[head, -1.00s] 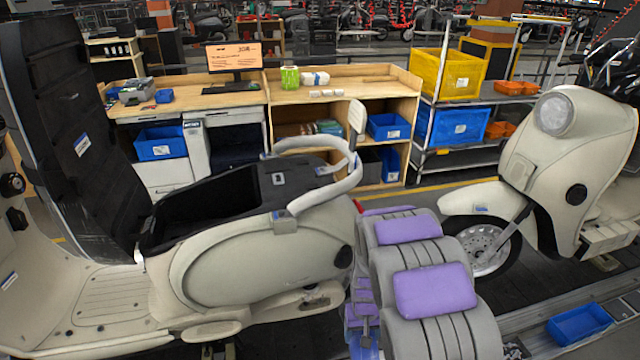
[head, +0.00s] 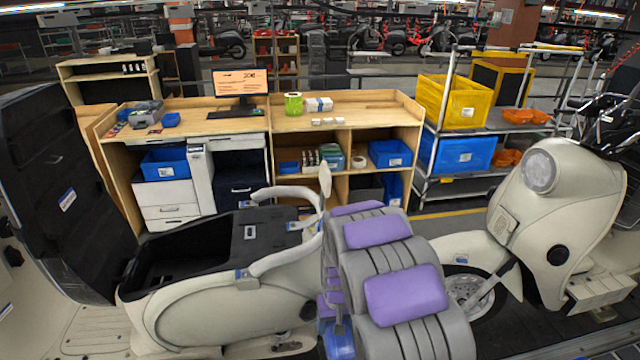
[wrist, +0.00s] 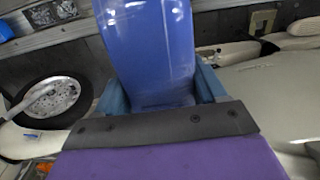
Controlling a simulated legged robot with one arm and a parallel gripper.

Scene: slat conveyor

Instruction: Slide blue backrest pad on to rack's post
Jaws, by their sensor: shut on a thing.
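The blue backrest pad (wrist: 150,45) fills the upper middle of the wrist view, glossy and curved. My gripper (wrist: 156,90) is shut on its near end, with a blue finger on each side. In the head view, my arm hides most of the gripper; a blue part shows low beside the arm, and I cannot tell whether it is pad or gripper. The cream scooter stands left of my arm with its seat raised. Its pale tubular rack (head: 290,255) has a cream upright post (head: 325,180) at the rear. The post's lower end is behind my arm. The pad appears apart from the post.
A second cream scooter (head: 560,205) stands at the right, its front wheel close to my arm. Its wheel (wrist: 50,105) also shows in the wrist view.

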